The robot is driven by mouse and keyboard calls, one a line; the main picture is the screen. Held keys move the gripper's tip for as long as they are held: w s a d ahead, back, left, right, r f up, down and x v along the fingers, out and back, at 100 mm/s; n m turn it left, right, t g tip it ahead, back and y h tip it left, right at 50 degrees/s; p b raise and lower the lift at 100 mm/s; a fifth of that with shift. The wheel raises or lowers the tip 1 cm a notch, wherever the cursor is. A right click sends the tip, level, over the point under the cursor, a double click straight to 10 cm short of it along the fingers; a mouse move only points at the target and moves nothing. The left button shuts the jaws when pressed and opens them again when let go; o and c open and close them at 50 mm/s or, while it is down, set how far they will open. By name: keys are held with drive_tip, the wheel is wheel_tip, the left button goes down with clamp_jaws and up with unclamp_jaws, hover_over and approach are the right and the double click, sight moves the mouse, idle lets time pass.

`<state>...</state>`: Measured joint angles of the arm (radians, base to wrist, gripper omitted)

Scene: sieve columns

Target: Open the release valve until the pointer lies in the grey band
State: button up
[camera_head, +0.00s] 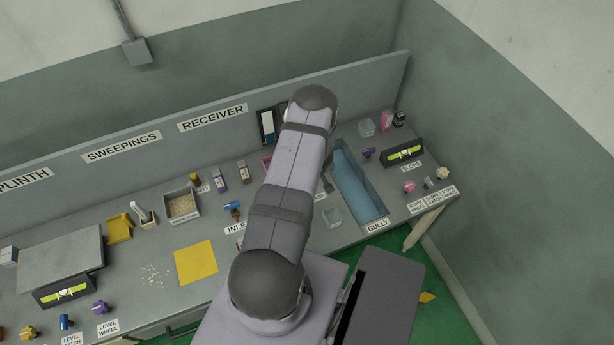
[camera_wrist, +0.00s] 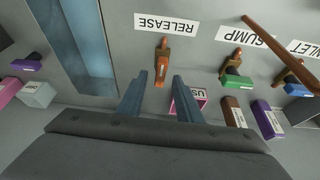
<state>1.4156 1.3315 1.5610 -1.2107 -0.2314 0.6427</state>
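In the wrist view the release valve (camera_wrist: 161,62) has an orange handle on a brass-coloured body, below the upside-down RELEASE label (camera_wrist: 167,24). My gripper (camera_wrist: 159,85) is open. Its two blue-grey fingers stand apart, one on either side of the handle's lower end in the picture. I cannot tell whether they touch the handle. Nothing is held. In the head view my arm covers the valve. A dark upright panel with a white and blue window (camera_head: 268,125) shows partly beside my arm; no pointer or grey band can be made out on it.
The sump valve (camera_wrist: 235,72) with a green handle stands right of the release valve in the wrist view. A brown rod (camera_wrist: 282,50) crosses near it. The blue gully trough (camera_wrist: 85,45) lies to the left. Small labelled blocks, including a purple one (camera_wrist: 268,118), stand near my fingers.

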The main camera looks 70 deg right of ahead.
drive_tip(key=shift+b+v, duration=0.4)
drive_tip(key=shift+v, duration=2.4)
